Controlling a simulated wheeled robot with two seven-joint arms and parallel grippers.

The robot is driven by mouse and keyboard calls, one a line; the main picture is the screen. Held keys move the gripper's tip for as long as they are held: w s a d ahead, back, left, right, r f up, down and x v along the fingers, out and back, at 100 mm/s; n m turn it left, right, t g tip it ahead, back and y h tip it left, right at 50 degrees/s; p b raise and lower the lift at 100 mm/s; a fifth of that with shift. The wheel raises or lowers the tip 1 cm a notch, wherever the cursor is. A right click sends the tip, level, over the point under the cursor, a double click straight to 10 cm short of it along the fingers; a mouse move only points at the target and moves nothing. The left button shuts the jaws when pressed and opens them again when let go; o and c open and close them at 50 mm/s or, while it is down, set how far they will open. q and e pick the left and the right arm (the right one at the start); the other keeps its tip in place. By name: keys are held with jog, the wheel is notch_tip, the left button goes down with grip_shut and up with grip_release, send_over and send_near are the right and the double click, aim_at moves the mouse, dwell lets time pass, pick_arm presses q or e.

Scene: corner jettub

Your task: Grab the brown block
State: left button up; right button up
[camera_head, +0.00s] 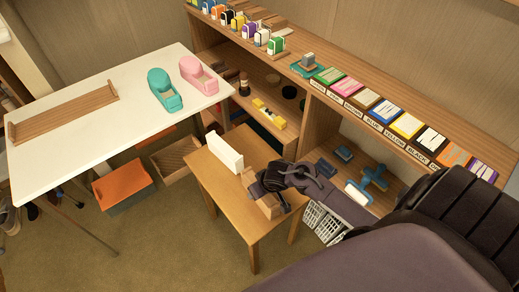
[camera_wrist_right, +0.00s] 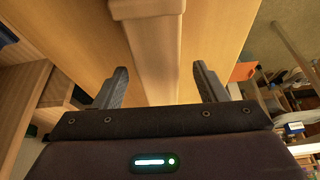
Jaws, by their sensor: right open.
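The brown block (camera_head: 268,207) lies on the small wooden table (camera_head: 222,183), partly hidden by my right gripper (camera_head: 271,193) in the head view. In the right wrist view the block (camera_wrist_right: 150,45) is a long light-brown piece, running down between the two dark fingers of my right gripper (camera_wrist_right: 161,80). The gripper is open, with one finger on each side of the block and visible gaps between. My left gripper is not in view.
A white upright block (camera_head: 226,153) stands on the same table, left of the brown block. A shelf unit with paint labels (camera_head: 400,127) is behind. A white table (camera_head: 105,125) with teal (camera_head: 163,92) and pink (camera_head: 198,77) tape dispensers is left. An orange box (camera_head: 124,186) is below.

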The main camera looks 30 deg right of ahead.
jog(key=x, duration=0.4)
jog(key=shift+d+b, duration=0.1)
jog(key=shift+b, duration=0.2)
jog(key=shift+w+f, duration=0.1)
jog(key=shift+f, duration=0.05)
jog(key=c, duration=1.1)
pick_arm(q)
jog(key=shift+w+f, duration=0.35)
pick_arm(e)
jog(key=shift+c, duration=0.5)
